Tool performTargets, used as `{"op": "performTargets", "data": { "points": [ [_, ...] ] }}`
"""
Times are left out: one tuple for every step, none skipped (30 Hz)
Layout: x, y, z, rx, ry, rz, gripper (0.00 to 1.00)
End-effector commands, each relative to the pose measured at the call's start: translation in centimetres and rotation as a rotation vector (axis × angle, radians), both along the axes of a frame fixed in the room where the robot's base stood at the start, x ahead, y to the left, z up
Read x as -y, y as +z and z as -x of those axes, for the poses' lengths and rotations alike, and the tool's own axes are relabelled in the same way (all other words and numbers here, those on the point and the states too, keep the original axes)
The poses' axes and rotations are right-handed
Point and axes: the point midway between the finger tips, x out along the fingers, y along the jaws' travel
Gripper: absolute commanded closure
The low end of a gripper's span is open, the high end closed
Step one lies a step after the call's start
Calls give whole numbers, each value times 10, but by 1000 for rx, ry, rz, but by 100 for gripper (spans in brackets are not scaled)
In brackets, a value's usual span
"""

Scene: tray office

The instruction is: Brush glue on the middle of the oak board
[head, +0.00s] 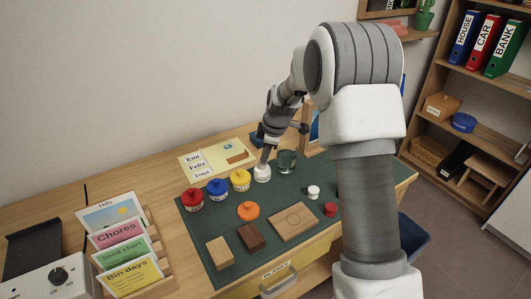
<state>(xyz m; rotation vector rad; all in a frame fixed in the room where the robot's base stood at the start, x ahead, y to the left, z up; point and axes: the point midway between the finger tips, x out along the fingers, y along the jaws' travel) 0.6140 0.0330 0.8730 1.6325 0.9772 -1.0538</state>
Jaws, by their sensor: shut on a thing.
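The oak board (293,222) is the light wooden board with a circle drawn on its middle. It lies flat on the green mat, right of the front centre. My gripper (267,144) points down above a small white pot (262,174) at the back of the mat. It is shut on a slim brush (265,156), whose lower end goes down at the pot's mouth. The brush tip is hidden. The gripper is behind the oak board and to its left, well apart from it. The fingers are small and partly blurred in the head view.
Red (193,199), blue (217,189) and yellow (241,180) pots stand left of the white pot. A glass (287,161) stands close on its right. An orange lid (248,210), dark block (250,237) and pale block (220,250) lie near the board. My arm hides the mat's right part.

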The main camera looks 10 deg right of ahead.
Motion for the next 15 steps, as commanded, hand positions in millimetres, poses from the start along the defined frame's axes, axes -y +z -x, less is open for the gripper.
{"op": "performTargets", "data": {
  "points": [
    [0,8,-1,3,0,0,100],
    [0,11,-1,3,0,0,100],
    [0,14,-1,4,-1,0,100],
    [0,17,-1,4,-1,0,100],
    [0,19,-1,4,-1,0,100],
    [0,22,-1,5,-1,0,100],
    [0,25,-1,5,-1,0,100],
    [0,27,-1,5,-1,0,100],
    [0,31,-1,5,-1,0,100],
    [0,33,-1,5,0,-1,100],
    [0,35,-1,4,0,-1,100],
    [0,39,-1,4,0,-1,100],
    [0,41,-1,4,0,-1,100],
    [0,43,-1,4,-1,0,100],
    [0,47,-1,4,-1,0,100]
  ]
}}
